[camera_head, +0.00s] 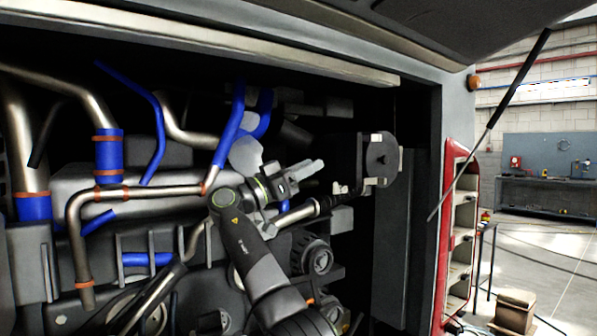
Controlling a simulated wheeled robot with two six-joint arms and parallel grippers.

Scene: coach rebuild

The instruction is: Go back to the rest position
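My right gripper (312,169) is inside the open engine bay of the coach, near the middle of the view. Its arm comes up from the bottom centre, and the pale fingers point right, towards a black round-faced unit (381,158). The fingers look close together, but at this size I cannot tell whether they are open or shut. I see nothing held between them. A gap seems to lie between the fingertips and the black unit. My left arm and gripper are not in view.
Metal pipes (78,215) and blue hoses (158,120) crowd the bay to the left. A ribbed cap (318,258) sits close to the right of my arm. The bay's right frame (455,110), a strut (488,127) and a red-edged shelf (461,235) stand right. The workshop floor lies beyond.

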